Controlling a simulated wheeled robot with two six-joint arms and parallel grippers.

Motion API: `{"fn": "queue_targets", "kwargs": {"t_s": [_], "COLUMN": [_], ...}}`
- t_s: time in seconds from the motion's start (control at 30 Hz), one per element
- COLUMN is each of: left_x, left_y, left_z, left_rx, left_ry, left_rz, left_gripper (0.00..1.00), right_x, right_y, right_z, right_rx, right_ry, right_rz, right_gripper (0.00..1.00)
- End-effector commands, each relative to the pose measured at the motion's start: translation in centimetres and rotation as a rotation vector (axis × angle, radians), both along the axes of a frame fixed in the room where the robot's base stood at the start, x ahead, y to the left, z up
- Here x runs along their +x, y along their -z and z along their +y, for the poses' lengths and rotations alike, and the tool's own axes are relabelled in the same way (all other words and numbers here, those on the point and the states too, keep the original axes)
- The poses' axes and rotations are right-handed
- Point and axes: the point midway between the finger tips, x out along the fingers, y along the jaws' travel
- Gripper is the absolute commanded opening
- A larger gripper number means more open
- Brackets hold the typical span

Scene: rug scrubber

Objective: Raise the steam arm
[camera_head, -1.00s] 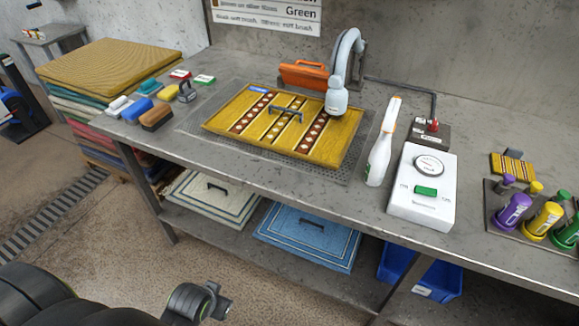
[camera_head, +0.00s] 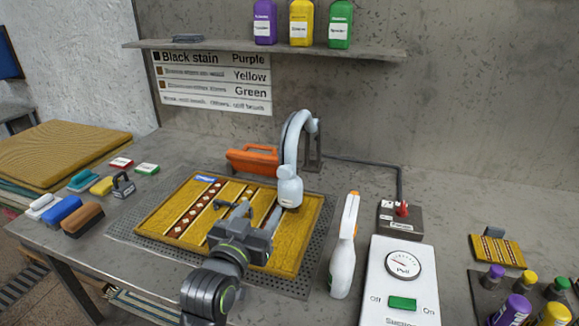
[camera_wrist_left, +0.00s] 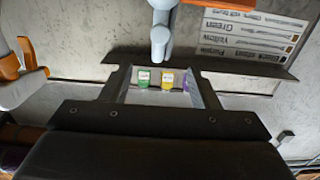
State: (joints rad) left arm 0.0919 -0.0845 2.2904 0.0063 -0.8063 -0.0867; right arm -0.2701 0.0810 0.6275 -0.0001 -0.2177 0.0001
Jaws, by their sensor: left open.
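The steam arm (camera_head: 301,124) is a pale grey-blue curved tube on a dark bracket. Its rounded head (camera_head: 289,187) hangs over the right part of the yellow rug (camera_head: 160,217). The steam arm (camera_wrist_left: 160,32) also shows at the top of the left wrist view, beyond the fingers. My left gripper (camera_head: 252,213) is open and empty, over the middle of the rug, in front and to the left of the head, and apart from it. Its fingers (camera_wrist_left: 158,72) stand spread in the wrist view. My right gripper is out of view.
An orange tool (camera_head: 252,160) lies behind the rug. A white spray bottle (camera_head: 344,250), a white dial box (camera_head: 402,272) and a box with a red knob (camera_head: 400,218) stand to the right. Brushes (camera_head: 64,211) lie at left. A shelf (camera_head: 220,45) with bottles is above.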

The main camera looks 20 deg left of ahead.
Motion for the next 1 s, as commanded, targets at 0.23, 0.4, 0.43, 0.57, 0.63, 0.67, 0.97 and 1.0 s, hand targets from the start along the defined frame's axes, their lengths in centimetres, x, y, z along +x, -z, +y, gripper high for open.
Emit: {"fn": "queue_targets", "kwargs": {"t_s": [0.23, 0.4, 0.43, 0.57, 0.63, 0.67, 0.97, 1.0], "left_x": [3.2, 6.3, 6.8, 9.0, 10.2, 10.7, 15.1, 15.5], "left_y": [-0.1, -0.1, -0.1, 0.0, 0.0, 0.0, 0.0, 0.1], "left_z": [-0.1, -0.2, -0.2, -0.3, -0.3, -0.4, -0.5, -0.5], "left_rx": [0.004, 0.003, 0.003, 0.004, 0.004, 0.003, 0.002, 0.002], "left_ry": [0.001, 0.001, 0.001, 0.0, 0.0, 0.0, 0.0, 0.0], "left_rz": [0.001, 0.002, 0.003, 0.003, 0.003, 0.003, 0.003, 0.003], "left_gripper": [0.55, 0.55, 0.55, 0.55, 0.55, 0.55, 0.55, 0.55], "right_x": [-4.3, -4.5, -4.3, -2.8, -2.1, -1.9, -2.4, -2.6], "right_y": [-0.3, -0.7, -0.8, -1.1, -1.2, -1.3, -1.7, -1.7], "right_z": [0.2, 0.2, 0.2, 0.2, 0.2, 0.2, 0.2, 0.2], "right_rx": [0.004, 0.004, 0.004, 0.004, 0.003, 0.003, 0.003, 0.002], "right_ry": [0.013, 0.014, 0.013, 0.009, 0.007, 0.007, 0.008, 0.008], "right_rz": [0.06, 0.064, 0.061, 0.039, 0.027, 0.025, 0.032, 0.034], "right_gripper": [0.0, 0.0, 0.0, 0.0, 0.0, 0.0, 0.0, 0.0]}}
